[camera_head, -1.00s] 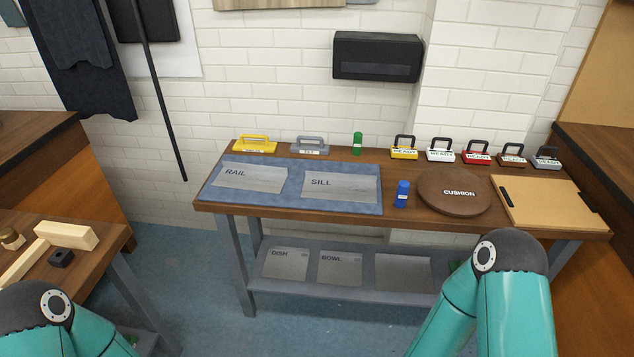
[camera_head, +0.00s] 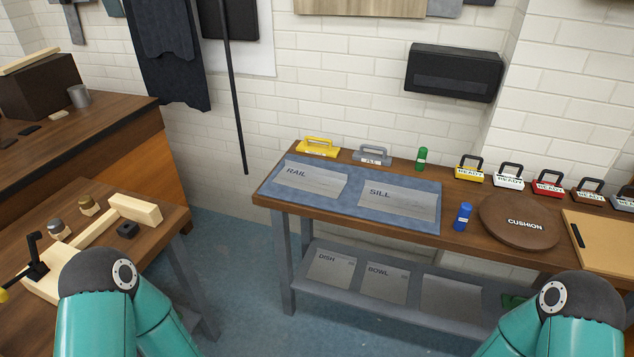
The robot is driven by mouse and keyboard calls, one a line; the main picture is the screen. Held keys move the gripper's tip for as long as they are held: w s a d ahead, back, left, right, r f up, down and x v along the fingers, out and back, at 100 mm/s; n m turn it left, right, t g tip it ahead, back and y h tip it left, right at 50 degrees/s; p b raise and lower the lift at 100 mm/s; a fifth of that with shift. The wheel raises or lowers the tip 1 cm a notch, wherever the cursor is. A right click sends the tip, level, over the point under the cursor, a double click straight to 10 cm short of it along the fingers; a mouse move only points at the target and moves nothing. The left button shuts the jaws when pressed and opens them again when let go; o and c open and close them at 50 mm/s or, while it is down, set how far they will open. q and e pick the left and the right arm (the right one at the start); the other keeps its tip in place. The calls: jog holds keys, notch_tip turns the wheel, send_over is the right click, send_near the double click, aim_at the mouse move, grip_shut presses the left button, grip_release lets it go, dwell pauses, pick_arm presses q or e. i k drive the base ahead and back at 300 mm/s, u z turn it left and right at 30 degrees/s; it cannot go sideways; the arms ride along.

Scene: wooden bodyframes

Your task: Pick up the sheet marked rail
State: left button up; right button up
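The sheet marked RAIL (camera_head: 316,182) is a flat grey sheet lying on the left part of a blue mat (camera_head: 376,211) on the wooden table against the wall. A similar sheet marked SILL (camera_head: 398,203) lies to its right on the same mat. My two teal arms show at the bottom left and bottom right, well short of the table. Neither gripper is in the picture.
A lower shelf (camera_head: 350,290) holds sheets marked DISH and BOWL. A left workbench (camera_head: 165,217) bears wooden pieces. Blue floor (camera_head: 237,262) lies open between.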

aim_at(327, 180)
jog(key=k, duration=0.55)
jog(key=u, duration=0.3)
jog(key=i, duration=0.45)
jog(key=u, duration=0.55)
jog(key=i, duration=1.6)
jog(key=z, duration=0.8)
